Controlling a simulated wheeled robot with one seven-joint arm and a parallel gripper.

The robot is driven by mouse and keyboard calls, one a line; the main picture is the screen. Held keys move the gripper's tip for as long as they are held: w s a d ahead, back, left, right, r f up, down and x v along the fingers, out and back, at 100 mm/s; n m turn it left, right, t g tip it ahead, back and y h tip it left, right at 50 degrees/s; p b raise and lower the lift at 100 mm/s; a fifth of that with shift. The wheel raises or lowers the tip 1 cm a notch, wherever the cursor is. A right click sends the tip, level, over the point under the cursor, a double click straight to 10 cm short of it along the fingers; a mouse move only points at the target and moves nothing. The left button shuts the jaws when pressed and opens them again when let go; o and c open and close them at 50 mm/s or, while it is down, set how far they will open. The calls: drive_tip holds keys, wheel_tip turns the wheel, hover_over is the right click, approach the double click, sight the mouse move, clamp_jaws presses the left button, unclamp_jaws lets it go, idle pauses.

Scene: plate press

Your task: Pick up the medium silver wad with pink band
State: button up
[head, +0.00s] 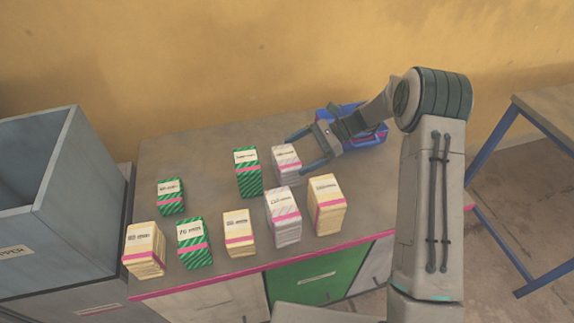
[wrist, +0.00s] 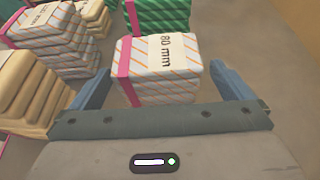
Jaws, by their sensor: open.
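In the wrist view, one finger of my gripper (wrist: 161,74) is on each side of the wad, with small gaps visible. A second, taller-looking silver wad with a pink band (head: 283,216) stands nearer the table front, and at upper left in the wrist view (wrist: 55,45).
Green wads (head: 248,172) and cream wads (head: 326,205) stand close by on the grey table (head: 210,148). A blue tray (head: 372,137) lies behind my gripper. A large grey bin (head: 70,165) stands at left. The table's back left is clear.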

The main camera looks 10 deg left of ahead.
sight(275, 165)
drive_tip(key=a, duration=0.1)
drive_tip(key=s+a, duration=0.1)
drive_tip(key=s+a+p, duration=0.1)
drive_tip(key=shift+s+a+f, duration=0.2)
drive_tip(key=shift+a+f, duration=0.1)
drive_tip(key=shift+f, duration=0.05)
drive_tip(key=shift+s+a+f, duration=0.15)
drive_tip(key=shift+a+f, duration=0.1)
drive_tip(key=shift+a, duration=0.1)
drive_tip(key=c, duration=1)
drive_tip(key=shift+r+b, duration=0.3)
drive_tip(key=shift+r, duration=4.75)
drive_tip(key=shift+r, duration=0.1)
